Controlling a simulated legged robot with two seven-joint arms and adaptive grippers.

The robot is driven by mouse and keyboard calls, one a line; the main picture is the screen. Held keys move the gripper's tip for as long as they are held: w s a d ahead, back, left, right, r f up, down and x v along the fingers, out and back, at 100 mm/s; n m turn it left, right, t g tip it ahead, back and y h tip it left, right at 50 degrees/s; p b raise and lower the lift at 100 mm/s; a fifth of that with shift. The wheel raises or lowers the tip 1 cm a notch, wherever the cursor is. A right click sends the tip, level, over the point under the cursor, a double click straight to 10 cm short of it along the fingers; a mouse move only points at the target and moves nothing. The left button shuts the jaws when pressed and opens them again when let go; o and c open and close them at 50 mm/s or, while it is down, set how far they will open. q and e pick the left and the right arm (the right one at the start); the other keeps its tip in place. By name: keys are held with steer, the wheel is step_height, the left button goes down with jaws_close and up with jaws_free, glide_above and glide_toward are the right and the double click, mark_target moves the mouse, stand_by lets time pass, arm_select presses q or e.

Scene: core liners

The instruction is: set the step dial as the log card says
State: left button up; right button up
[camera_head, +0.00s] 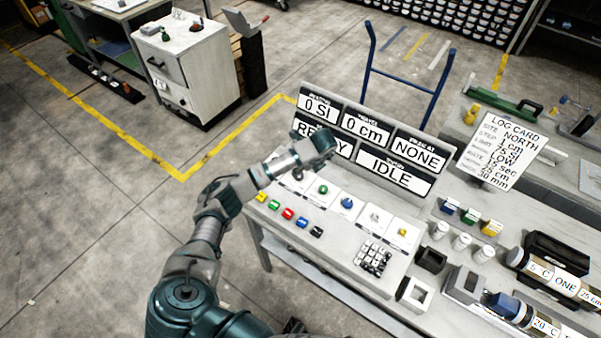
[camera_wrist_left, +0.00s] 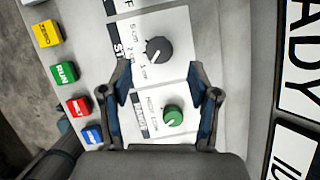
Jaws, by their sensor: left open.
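The dark grey step dial (camera_wrist_left: 158,50) sits on a white plate in the left wrist view. Its label is partly hidden, and small cm marks lie on its left side. A pale pointer mark seems to point down and left; its exact setting is unclear. My left gripper (camera_wrist_left: 162,80) is open and empty, its fingers either side of the gap between this dial and a green knob (camera_wrist_left: 173,117). In the head view my left gripper (camera_head: 318,148) hangs over the panel and hides the step dial. The log card (camera_head: 500,150) seems to read STEP 1 cm.
Coloured buttons (camera_head: 288,214) and a keypad (camera_head: 372,258) lie on the panel. A blue knob (camera_head: 347,203) stands right of the green one. A display board (camera_head: 366,150) rises behind, reading 0 cm and IDLE. Core tubes (camera_head: 555,282) lie at the right.

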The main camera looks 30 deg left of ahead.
arm_select(q)
steer(key=v, duration=0.6)
steer(key=shift+d, duration=0.1)
stand_by(0.3)
